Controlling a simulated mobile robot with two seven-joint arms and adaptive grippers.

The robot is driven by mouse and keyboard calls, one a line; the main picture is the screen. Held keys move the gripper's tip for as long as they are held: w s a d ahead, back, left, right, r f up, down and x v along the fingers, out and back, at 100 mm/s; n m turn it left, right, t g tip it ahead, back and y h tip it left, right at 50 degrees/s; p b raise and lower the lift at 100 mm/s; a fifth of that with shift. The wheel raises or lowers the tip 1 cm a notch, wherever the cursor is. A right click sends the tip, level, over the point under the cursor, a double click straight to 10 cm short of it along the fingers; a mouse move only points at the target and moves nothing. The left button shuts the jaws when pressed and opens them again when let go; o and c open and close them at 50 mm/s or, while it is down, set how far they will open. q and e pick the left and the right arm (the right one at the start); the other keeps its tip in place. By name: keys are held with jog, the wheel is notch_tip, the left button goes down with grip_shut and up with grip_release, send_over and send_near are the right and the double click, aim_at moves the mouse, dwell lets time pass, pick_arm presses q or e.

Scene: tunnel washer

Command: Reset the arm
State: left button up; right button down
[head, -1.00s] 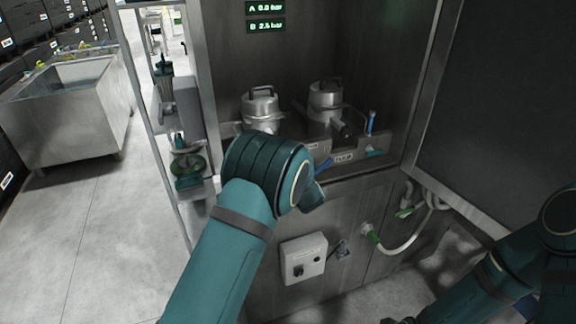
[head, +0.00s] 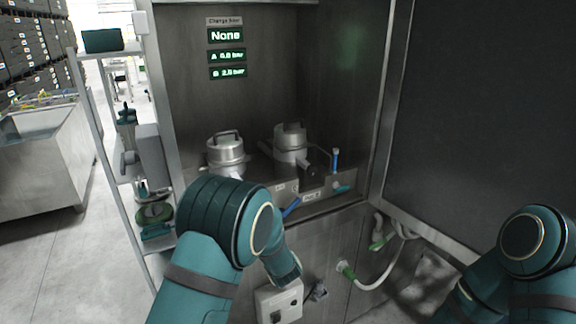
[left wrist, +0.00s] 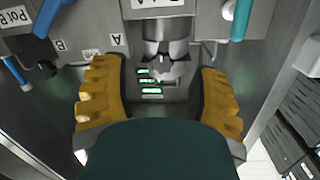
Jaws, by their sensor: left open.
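My left arm (head: 215,245) is teal and reaches up from the lower left in the head view, in front of the steel cabinet; its gripper is hidden there. In the left wrist view my left gripper (left wrist: 160,98) has its two yellow-padded fingers spread wide, with nothing held between them. A steel pot-like part (left wrist: 165,45) shows beyond the gap, apart from the fingers. My right arm (head: 515,260) is bent at the lower right in the head view, with its gripper not visible.
Two lidded metal pots, left (head: 226,152) and right (head: 290,143), stand on a ledge in the cabinet. A display (head: 226,36) reads "None". A dark open door (head: 485,130) bounds the right. A white hose (head: 385,272) hangs below; a shelf rack (head: 112,150) stands left.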

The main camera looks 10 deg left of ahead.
pick_arm(q)
jog(key=s+f+m+g+h+b, duration=0.1)
jog(key=s+f+g+h, duration=0.25)
jog(key=s+f, duration=0.45)
jog(key=s+f+g+h+b, duration=0.2)
jog(key=s+f+h, duration=0.2)
jog(key=f, duration=0.8)
jog(key=s+d+f+g+h, duration=0.2)
jog(key=s+d+f+g, duration=0.1)
jog(key=s, duration=0.7)
jog(key=s+d+f+g+h+b, duration=0.1)
jog(key=s+d+f+g+h, duration=0.2)
jog(key=s, duration=0.7)
jog(key=shift+s+f+m+g+b, duration=0.3)
jog(key=shift+s+f+g, duration=0.05)
jog(key=shift+f+g, duration=0.1)
